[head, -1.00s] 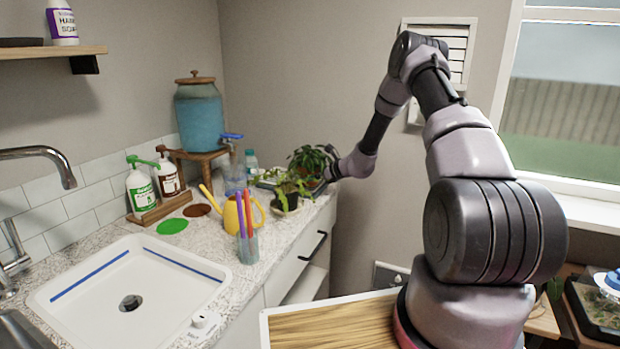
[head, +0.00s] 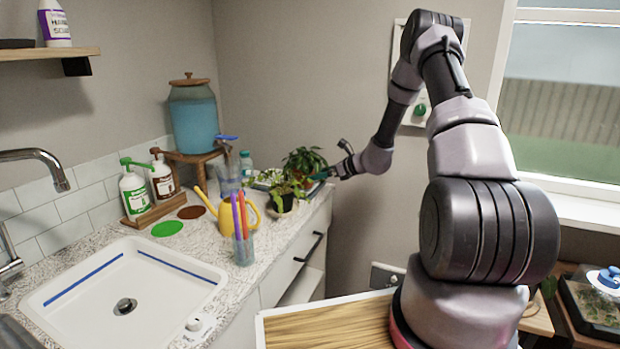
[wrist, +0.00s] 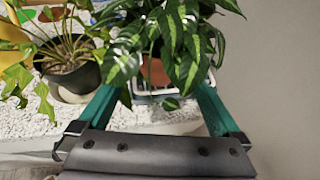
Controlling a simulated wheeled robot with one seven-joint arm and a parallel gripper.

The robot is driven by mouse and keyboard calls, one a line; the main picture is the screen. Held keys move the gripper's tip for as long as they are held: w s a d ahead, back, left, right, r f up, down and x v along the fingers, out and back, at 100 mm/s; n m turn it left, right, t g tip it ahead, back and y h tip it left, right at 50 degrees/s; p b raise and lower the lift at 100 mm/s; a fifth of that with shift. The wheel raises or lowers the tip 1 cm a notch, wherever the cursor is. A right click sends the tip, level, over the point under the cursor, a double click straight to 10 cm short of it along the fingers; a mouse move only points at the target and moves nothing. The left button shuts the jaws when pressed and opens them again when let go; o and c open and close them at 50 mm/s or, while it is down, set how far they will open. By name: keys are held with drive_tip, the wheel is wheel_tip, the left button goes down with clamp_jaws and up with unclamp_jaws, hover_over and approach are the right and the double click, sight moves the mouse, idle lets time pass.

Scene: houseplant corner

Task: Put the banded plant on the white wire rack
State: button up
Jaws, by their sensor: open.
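A bushy plant (wrist: 165,40) with pale-streaked green leaves stands in a terracotta pot (wrist: 153,72); it also shows at the counter's far end in the head view (head: 304,160). I see no band on its pot; leaves hide much of it. My gripper (wrist: 160,90) is open, its teal fingers on either side of this pot. In the head view my gripper (head: 325,174) is beside the plant, on its right. A second plant with yellow-green leaves (wrist: 60,45) stands in a dark pot (wrist: 75,80) on the left.
A pale rim (wrist: 150,98) shows below the terracotta pot. On the counter stand a yellow watering can (head: 240,212), a glass with coloured sticks (head: 244,248) and a water dispenser (head: 193,115). A sink (head: 125,285) lies in front.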

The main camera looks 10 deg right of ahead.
drive_tip(key=s+a+r+n+g, duration=0.25)
drive_tip(key=s+r+n, duration=0.35)
drive_tip(key=s+r, duration=0.5)
drive_tip(key=s+a+r+n+g, duration=0.2)
drive_tip(key=s+a+r+n, duration=0.2)
drive_tip(key=s+r+n, duration=0.7)
drive_tip(key=s+d+r+n+h, duration=0.1)
drive_tip(key=s+r+n+h, duration=0.1)
drive_tip(key=s+r, duration=0.2)
drive_tip(key=s+d+r+n+t+h, duration=0.1)
drive_tip(key=s+r, duration=0.3)
drive_tip(key=s, duration=0.6)
drive_tip(key=s+d+r+n+t+h, duration=0.1)
drive_tip(key=s+d+r+n+h, duration=0.2)
drive_tip(key=s, duration=0.4)
drive_tip(key=shift+s+r+h, duration=0.25)
drive_tip(key=shift+r+h, duration=0.15)
drive_tip(key=shift+r, duration=0.3)
drive_tip(key=shift+d, duration=0.1)
